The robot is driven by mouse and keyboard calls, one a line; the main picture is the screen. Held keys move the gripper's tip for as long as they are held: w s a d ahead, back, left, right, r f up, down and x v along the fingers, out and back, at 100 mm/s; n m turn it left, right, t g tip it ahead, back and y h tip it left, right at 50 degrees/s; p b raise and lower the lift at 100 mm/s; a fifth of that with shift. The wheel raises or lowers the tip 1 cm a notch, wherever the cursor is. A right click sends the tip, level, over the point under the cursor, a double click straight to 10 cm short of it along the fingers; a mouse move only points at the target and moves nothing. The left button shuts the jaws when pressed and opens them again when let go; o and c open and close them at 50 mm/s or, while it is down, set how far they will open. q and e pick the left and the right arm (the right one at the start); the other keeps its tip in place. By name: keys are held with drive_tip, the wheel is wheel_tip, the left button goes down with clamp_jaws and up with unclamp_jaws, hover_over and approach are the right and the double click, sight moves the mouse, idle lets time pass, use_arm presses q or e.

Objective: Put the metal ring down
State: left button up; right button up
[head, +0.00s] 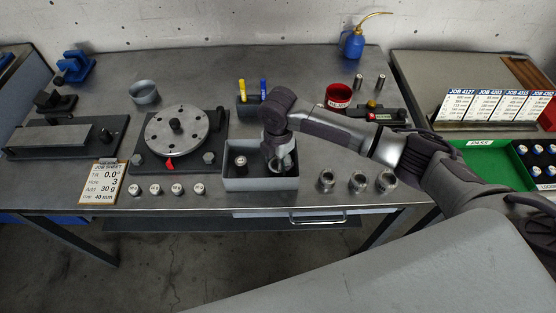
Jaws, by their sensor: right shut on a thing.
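My right gripper (280,158) reaches in from the right with its fingers pointing down. It is shut on a metal ring (286,163), which is partly hidden by the fingers. The ring is over the right part of a grey open box (258,184); I cannot tell whether it touches the box floor. Three similar metal rings (358,182) stand in a row on the table to the right of the box. My left gripper is not in view.
A rotor disc (177,129) on a dark base stands to the left, with several small weights (155,189) in front. A pen holder (248,105) stands behind the box. A red cup (338,96) is at the back right.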

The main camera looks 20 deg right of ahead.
drive_tip(key=shift+f, duration=0.15)
drive_tip(key=o, duration=1.2)
wheel_tip(320, 180, up, 12)
drive_tip(key=shift+r+b, duration=0.2)
drive_tip(key=shift+b, duration=0.4)
